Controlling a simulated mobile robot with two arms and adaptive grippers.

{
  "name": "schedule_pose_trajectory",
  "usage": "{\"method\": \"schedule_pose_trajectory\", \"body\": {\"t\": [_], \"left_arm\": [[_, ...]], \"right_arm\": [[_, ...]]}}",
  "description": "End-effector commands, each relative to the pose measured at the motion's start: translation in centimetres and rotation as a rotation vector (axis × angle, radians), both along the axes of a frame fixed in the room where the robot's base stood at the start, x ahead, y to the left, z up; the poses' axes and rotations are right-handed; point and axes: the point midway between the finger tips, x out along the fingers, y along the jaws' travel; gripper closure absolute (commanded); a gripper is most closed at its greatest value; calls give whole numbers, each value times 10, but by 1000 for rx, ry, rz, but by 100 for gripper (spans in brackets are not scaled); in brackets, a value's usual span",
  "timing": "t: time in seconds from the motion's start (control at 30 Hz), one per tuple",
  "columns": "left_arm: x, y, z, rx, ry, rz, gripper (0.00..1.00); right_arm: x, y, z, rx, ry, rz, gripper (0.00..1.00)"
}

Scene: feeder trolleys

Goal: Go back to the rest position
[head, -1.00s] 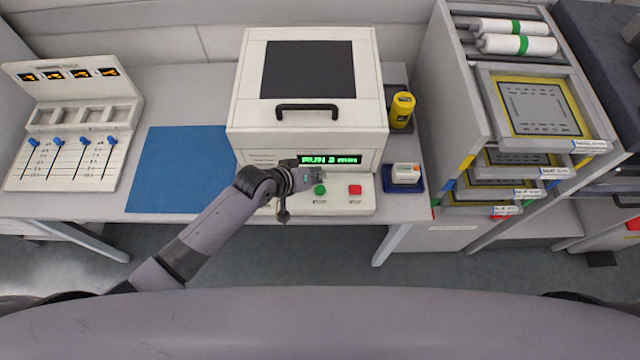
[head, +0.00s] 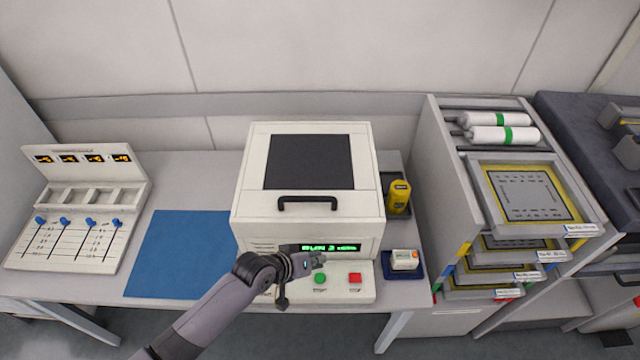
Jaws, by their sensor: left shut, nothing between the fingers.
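My left gripper (head: 314,261) is shut and empty. It is in front of the white machine (head: 255,205), just left of and above its green button (head: 320,279). I cannot tell whether it touches the machine's front. The red button (head: 355,278) is to the right of the green one. The machine's lid is down, and its display (head: 335,247) shows green text starting with "RUN"; the gripper's wrist is close below it. My right gripper is not in the head view.
A blue mat (head: 180,255) lies left of the machine, beside a slider panel (head: 75,240). A yellow bottle (head: 398,197) and a small white box on a blue tray (head: 417,274) stand to the right. A rack (head: 452,190) with framed trays and white rolls is further right.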

Motion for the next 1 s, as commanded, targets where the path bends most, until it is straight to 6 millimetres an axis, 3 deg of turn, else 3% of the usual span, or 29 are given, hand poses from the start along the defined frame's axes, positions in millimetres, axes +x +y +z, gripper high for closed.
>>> {"method": "schedule_pose_trajectory", "body": {"t": [0.2,0.37,0.6,0.8,1.0], "left_arm": [[-5,-1,2,5,0,-6,100],[-40,7,16,68,-1,-43,100],[-112,79,47,297,33,-60,100],[-153,132,64,438,87,-43,100],[-190,173,80,545,149,-24,100]], "right_arm": [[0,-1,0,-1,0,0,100],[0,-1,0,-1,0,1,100],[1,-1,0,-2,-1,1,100],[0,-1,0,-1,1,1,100],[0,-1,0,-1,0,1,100]]}}
